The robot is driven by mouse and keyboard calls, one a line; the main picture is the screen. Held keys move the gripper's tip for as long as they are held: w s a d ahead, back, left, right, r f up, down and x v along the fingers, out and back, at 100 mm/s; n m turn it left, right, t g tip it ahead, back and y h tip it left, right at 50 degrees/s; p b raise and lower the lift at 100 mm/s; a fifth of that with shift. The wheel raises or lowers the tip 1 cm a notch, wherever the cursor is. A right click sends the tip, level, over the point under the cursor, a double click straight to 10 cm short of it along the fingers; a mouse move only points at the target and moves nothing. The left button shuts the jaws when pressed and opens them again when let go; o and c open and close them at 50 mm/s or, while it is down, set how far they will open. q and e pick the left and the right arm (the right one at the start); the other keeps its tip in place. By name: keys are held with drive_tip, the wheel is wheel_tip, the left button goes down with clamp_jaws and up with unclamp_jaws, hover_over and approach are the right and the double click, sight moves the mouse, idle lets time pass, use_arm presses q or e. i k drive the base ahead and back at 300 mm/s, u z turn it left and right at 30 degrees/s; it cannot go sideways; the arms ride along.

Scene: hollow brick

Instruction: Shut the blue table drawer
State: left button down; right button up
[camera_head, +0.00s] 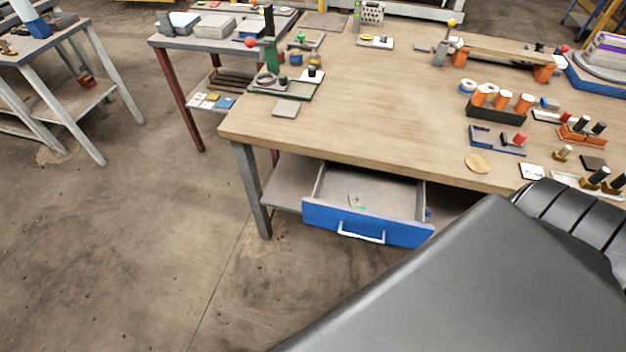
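The blue table drawer (367,223) is pulled out from under the front edge of the wooden workbench (370,120). Its blue front faces me and carries a pale bar handle (361,235). A large dark grey part of my own body covers the lower right of the view, beside the drawer's right end. Neither of my grippers is in view.
The benchtop holds a green-posted fixture (271,58), a black holder with orange cylinders (497,112) and several small parts at the right. A grey table leg (252,190) stands left of the drawer. The concrete floor (180,250) in front and left is clear.

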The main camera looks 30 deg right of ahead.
sight(394, 205)
drive_tip(key=k, duration=1.05)
drive_tip(key=z, duration=1.5)
drive_tip(key=i, duration=0.5)
